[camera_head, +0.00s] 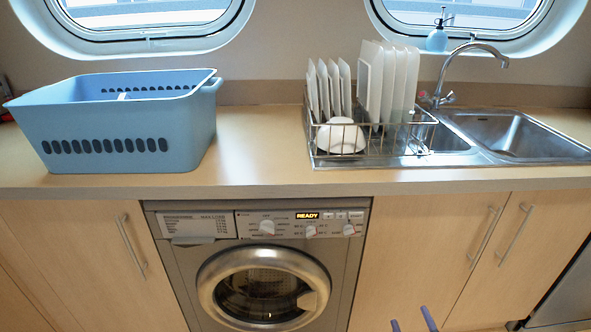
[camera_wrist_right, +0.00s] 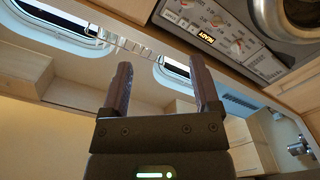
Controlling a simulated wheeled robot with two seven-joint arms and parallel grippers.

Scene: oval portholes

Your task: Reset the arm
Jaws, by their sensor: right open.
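My right gripper (camera_head: 412,322) shows only as two purple-blue fingertips at the bottom edge of the head view, in front of the cupboard doors right of the washing machine. In the right wrist view the right gripper (camera_wrist_right: 163,85) has its two dark fingers spread apart with nothing between them. The fingers look clear of the cabinets. The rest of my right arm is outside the head view. My left gripper is not in either view.
A blue laundry basket (camera_head: 110,122) stands on the counter (camera_head: 255,150) at left. A dish rack (camera_head: 350,150) with upright plates stands beside the steel sink (camera_head: 535,135). The washing machine (camera_head: 265,265) below is shut and reads READY. The counter's middle is clear.

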